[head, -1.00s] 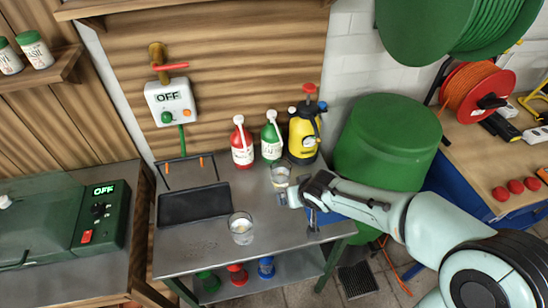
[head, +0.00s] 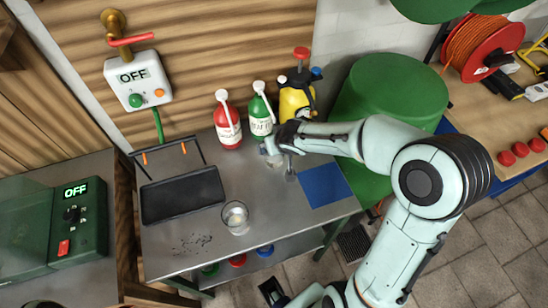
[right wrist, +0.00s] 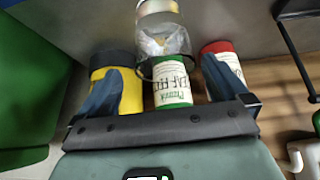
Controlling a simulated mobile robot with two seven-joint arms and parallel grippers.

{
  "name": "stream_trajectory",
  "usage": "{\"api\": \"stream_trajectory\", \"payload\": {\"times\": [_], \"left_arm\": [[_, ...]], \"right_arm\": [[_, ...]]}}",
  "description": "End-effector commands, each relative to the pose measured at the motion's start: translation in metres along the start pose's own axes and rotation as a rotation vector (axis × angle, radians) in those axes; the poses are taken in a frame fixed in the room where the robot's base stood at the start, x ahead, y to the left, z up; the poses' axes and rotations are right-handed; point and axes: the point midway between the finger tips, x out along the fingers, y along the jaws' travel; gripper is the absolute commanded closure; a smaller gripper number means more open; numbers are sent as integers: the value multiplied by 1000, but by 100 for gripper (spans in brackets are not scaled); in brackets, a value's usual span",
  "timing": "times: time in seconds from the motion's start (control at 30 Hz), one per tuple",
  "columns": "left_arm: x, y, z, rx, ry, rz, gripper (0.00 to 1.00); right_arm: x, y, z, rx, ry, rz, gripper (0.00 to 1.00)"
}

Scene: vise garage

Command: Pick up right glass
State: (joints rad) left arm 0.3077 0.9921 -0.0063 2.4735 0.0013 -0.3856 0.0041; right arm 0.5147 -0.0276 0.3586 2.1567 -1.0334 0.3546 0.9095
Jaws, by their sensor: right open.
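The right glass (head: 276,161) stands on the grey metal table, partly hidden by my right gripper in the head view. It is clear, with something pale inside. In the right wrist view the glass (right wrist: 163,28) is at the top middle, in line with the gap between the blue fingers. My right gripper (head: 273,148) is open at the glass; the wrist view shows its fingers (right wrist: 162,72) spread apart. I cannot tell whether the glass is between the fingertips or just beyond them. A second clear glass (head: 235,217) stands to the left.
A red bottle (head: 228,126), a green bottle (head: 261,118) and a yellow sprayer (head: 294,101) stand close behind the right glass. A black tray (head: 183,195) lies at left, a blue mat (head: 325,186) at right. The table (head: 275,215) is bare between the left glass and mat.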

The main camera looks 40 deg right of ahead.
Motion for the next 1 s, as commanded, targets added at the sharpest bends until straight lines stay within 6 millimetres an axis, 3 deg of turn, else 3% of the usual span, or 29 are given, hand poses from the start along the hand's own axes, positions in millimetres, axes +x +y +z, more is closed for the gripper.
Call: {"api": "stream_trajectory", "payload": {"times": [0.17,0.4,0.73,0.77,0.93,0.97,1.0], "left_arm": [[5,-2,1,0,-1,0,100],[16,-6,2,-1,-5,-2,100],[16,-6,2,-2,-6,-2,100],[16,-6,2,-2,-6,-2,100],[16,-6,2,-2,-6,-2,100],[16,-6,2,-2,-6,-2,100],[16,-6,2,-2,-6,-2,100]], "right_arm": [[14,-2,1,0,-1,-2,0],[49,-6,4,0,-2,-2,0],[55,-6,2,0,2,-1,0],[55,-6,2,0,2,-1,6],[55,-6,3,0,2,-1,62],[55,-6,3,0,2,-1,68],[54,-6,2,-1,4,-2,68]]}}
